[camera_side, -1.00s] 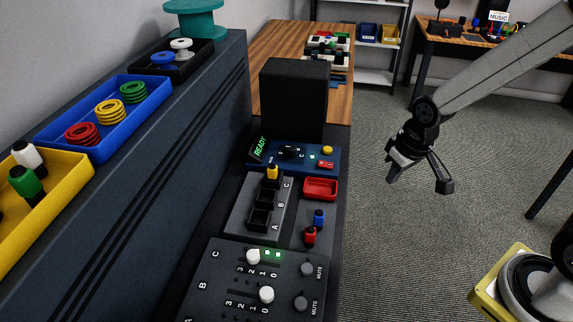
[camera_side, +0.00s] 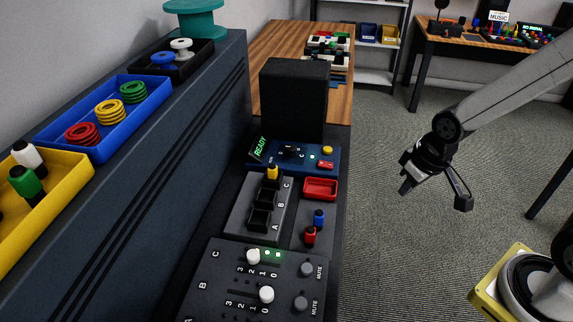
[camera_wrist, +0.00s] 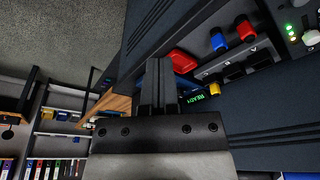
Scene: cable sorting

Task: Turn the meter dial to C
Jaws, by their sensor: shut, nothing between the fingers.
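The blue meter box (camera_side: 327,155) stands in front of a black block, with a green READY display (camera_side: 259,149) at its left end. Its black dial (camera_side: 291,151) sits among small white marks; which letter it points to is too small to tell. My gripper (camera_side: 407,187) hangs in the air well to the right of the meter, over the floor, touching nothing. In the wrist view its fingers (camera_wrist: 159,75) are together and empty. The READY display (camera_wrist: 194,98) shows there just right of the fingers; the dial is hidden or unclear.
In front of the meter are a slotted A-B-C block (camera_side: 239,217), a red tray (camera_side: 321,188), blue and red plugs and a slider panel (camera_side: 220,275). The tall black block (camera_side: 294,95) stands behind it. Air between my gripper and the bench is clear.

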